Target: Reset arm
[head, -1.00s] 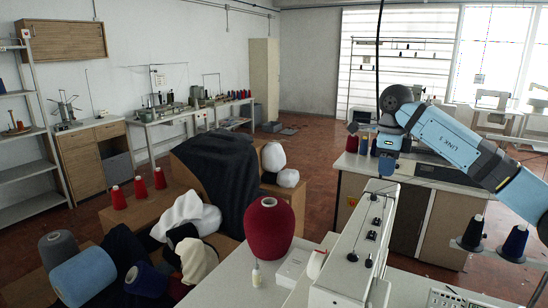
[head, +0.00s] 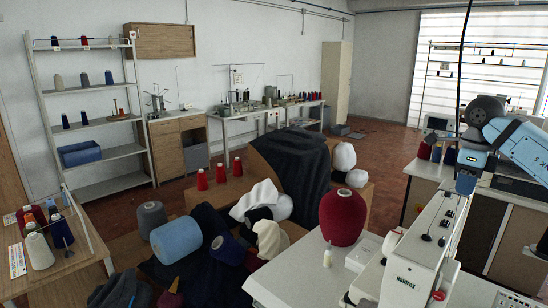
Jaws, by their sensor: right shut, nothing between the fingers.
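My right arm comes in from the right edge, blue with dark joints. Its right gripper (head: 466,184) points down at the right, in front of the far worktable and over the back part of the white sewing machine as I see it. The gripper is shut and holds nothing. I cannot tell its height above the machine. My left arm and left gripper are not in view.
The white sewing machine (head: 413,262) stands at the lower right. A big dark red yarn cone (head: 342,217) and a small white bottle (head: 327,254) stand beside it on the white table. Yarn cones and cloth, including a light blue cone (head: 176,241), lie left of it.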

